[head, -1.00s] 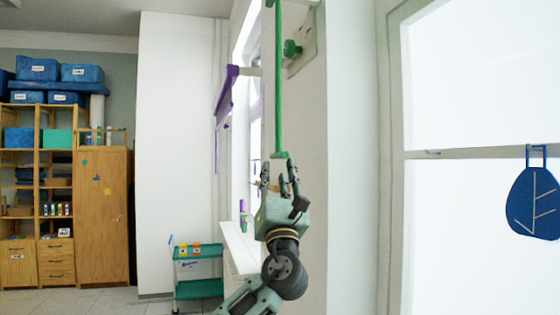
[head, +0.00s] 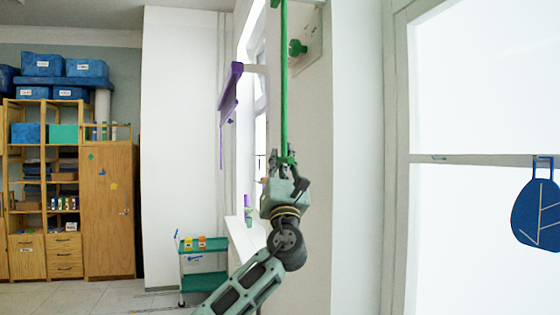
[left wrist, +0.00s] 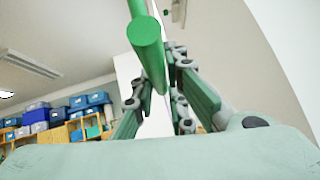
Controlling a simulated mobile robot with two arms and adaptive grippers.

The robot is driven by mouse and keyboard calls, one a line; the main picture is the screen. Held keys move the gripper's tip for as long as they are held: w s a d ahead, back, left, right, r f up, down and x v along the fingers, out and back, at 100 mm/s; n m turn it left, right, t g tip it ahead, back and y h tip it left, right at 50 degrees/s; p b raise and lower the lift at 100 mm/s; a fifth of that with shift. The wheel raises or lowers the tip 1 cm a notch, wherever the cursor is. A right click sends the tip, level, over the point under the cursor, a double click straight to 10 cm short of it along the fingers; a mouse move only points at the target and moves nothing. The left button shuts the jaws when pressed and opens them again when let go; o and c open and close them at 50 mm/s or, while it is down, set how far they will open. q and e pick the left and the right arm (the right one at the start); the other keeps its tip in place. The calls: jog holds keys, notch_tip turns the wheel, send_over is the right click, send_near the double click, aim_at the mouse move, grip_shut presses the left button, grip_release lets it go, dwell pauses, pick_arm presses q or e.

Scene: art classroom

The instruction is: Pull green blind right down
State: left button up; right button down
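The green blind (head: 284,85) shows nearly edge-on in the head view as a long, thin upright strip beside the wall. Its lower end, with a green bottom bar (head: 286,160), is at my left gripper (head: 282,158). The gripper points upward with its fingers on either side of that lower end. In the left wrist view, the round end of the green bar (left wrist: 146,36) is close to the camera, and the bar runs between the fingers (left wrist: 158,88). A light gap shows between bar and right-hand fingers, so the gripper looks open. My right gripper is not in view.
A green knob (head: 297,48) sits on a wall plate beside the blind. A purple blind (head: 229,90) hangs farther back. A trolley with green shelves (head: 204,280) stands below, near the window sill (head: 246,235). A blue leaf-shaped piece (head: 536,214) hangs at right.

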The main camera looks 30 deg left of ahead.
pick_arm(q)
grip_shut()
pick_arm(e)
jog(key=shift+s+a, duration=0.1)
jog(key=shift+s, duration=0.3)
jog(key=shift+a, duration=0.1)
